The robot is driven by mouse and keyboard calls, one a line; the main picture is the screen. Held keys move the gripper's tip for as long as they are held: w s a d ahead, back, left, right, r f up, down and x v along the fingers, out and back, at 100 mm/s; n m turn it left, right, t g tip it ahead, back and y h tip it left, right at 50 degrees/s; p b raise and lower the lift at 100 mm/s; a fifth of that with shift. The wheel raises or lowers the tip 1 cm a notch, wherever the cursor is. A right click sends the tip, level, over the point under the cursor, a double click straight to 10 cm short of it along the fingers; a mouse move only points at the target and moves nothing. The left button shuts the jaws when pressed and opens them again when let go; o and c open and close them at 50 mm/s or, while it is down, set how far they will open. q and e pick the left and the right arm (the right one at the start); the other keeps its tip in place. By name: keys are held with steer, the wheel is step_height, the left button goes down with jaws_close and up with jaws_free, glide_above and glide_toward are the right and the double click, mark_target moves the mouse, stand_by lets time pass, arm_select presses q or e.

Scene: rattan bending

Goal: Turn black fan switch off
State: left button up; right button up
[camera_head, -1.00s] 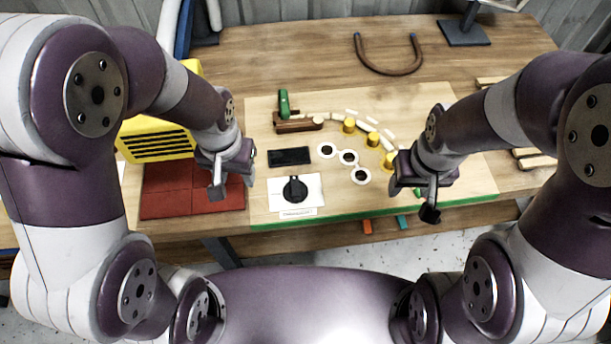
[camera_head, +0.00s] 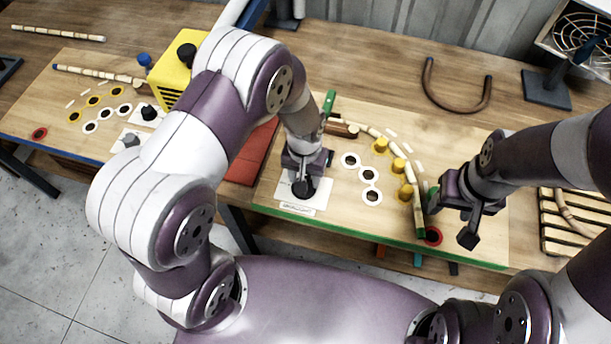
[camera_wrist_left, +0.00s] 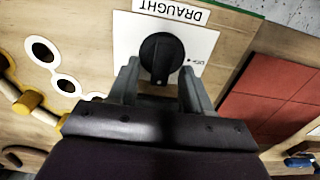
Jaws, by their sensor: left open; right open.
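The black fan switch is a round knob (camera_head: 303,188) on a white plate (camera_head: 322,193) near the table's front edge. My left gripper (camera_wrist_left: 160,80) is open, with one finger on each side of the knob's near part. Whether the fingers touch it I cannot tell. In the head view the left gripper (camera_head: 305,172) partly covers the plate. My right gripper (camera_head: 470,222) is open and empty, right of the bent rattan (camera_head: 408,180).
Yellow pegs (camera_head: 398,165) and white-ringed holes (camera_head: 368,174) lie right of the switch. A red tiled mat (camera_head: 248,165) and a yellow machine (camera_head: 172,72) are to the left. Another black knob (camera_head: 149,112) sits further left. A caged fan (camera_head: 582,38) stands at the far right.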

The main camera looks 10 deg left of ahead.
arm_select(q)
steer(key=shift+f, duration=0.6)
steer(key=shift+a+f, duration=0.25)
steer(key=shift+f, duration=0.1)
steer(key=shift+d, duration=0.1)
steer(key=c, duration=0.5)
jaws_close()
arm_select(e)
steer(key=shift+a+r, duration=0.15)
steer(key=shift+a, duration=0.05)
